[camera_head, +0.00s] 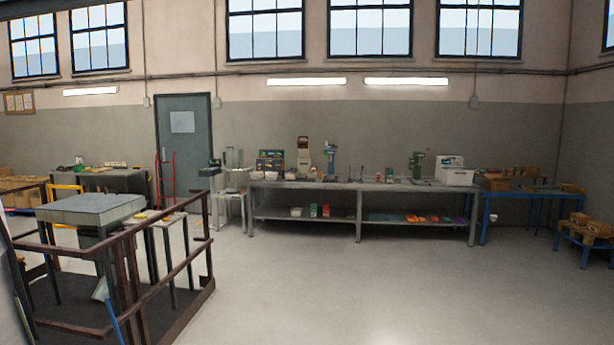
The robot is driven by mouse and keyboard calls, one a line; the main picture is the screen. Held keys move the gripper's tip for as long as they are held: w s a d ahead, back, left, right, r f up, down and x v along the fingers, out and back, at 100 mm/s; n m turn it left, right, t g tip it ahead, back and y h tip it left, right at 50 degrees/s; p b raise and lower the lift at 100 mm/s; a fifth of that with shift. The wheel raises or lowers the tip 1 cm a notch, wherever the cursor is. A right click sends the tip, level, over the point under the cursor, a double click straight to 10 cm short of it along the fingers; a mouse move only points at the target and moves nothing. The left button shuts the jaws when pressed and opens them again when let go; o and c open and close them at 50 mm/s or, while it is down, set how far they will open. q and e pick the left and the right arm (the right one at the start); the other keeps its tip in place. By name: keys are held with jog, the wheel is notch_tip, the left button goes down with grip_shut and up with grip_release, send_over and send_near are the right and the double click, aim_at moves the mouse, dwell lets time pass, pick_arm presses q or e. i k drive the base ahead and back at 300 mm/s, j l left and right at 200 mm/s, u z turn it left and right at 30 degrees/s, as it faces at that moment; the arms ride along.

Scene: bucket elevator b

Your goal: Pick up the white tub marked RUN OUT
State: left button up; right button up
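No tub with readable RUN OUT lettering shows; everything is too far away to read. A white box-like container (455,173) stands on the right part of the long grey workbench (345,186) against the back wall. A small white tub-like thing (296,211) sits on the bench's lower shelf at the left. I cannot tell which, if any, is the marked tub. Neither of my grippers is in view.
A brown-railed platform (165,280) with a grey-topped block (90,209) fills the left front. A blue-framed table (525,194) and a blue stand with boxes (585,240) are at the right. A door (184,140) is at the back. The middle floor is clear.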

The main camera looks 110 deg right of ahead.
aim_at(295, 212)
jog(key=l+z, duration=0.25)
jog(key=z, duration=0.15)
jog(key=l+z, duration=0.6)
jog(key=z, duration=0.25)
jog(key=l+z, duration=0.25)
jog(key=z, duration=0.15)
jog(key=i+l+z, duration=0.3)
jog(key=l+z, duration=0.2)
jog(key=i+l+z, duration=0.8)
jog(key=z, duration=0.15)
jog(key=i+l+z, duration=0.2)
jog(key=i+z, duration=0.35)
jog(key=i, duration=5.9)
jog(key=i+l+u, duration=0.2)
jog(key=i, duration=0.3)
jog(key=i+l+u, duration=0.1)
jog(key=i+u, duration=0.15)
jog(key=i, duration=0.3)
jog(key=i+l+u, duration=0.2)
jog(key=i, duration=0.3)
jog(key=l, duration=0.1)
